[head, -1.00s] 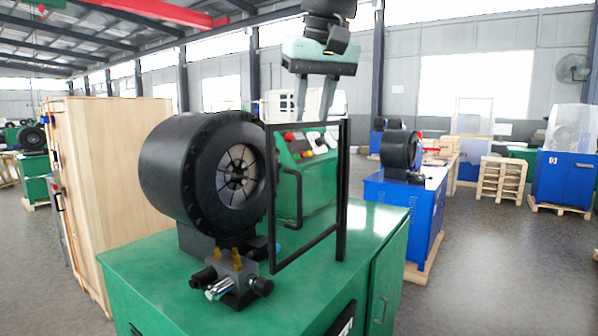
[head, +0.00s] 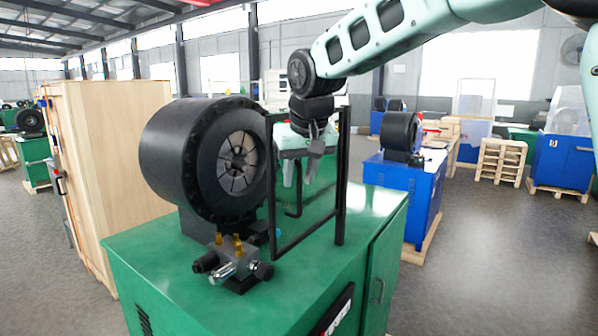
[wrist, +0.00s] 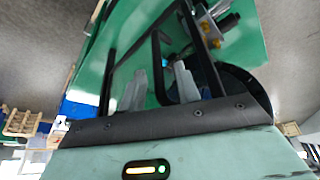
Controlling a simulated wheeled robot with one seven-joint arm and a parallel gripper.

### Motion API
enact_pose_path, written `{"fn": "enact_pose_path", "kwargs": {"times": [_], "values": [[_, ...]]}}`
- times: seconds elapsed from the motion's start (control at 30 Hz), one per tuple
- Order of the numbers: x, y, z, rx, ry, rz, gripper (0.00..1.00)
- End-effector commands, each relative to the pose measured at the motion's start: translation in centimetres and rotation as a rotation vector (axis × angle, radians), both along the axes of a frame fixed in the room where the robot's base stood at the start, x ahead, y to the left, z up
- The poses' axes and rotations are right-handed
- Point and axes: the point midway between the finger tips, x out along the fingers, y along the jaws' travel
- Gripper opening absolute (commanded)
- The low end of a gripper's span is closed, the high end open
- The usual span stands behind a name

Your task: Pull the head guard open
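The head guard (head: 341,195) is a black upright rectangular frame with a see-through middle. It stands on the green cabinet, at the right of the black round crimper head (head: 160,155). Its black handle (head: 299,200) is a bent bar inside the frame's outline. My gripper (head: 298,183) points down at the handle, seen through the frame. In the wrist view, my gripper (wrist: 162,75) has its two pale fingers apart, with the handle (wrist: 157,60) passing between them. I cannot tell whether either finger touches it. The guard's bars (wrist: 108,80) also show there.
The green cabinet (head: 210,295) carries a valve block (head: 235,262) with brass fittings in front of the head. A tall wooden crate (head: 110,160) stands at left. A blue machine (head: 400,200) stands behind at right, with open floor between.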

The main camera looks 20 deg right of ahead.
Motion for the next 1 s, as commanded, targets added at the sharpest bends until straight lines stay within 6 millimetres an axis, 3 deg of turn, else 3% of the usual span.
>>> {"fn": "enact_pose_path", "kwargs": {"times": [0.37,0.5,1.0], "values": [[0.25,0.00,-0.63,0.000,0.000,0.000,0.33],[0.24,-0.01,-0.61,0.000,0.000,0.000,0.00],[-0.50,-0.86,-0.66,0.002,-0.001,0.079,0.00]]}}
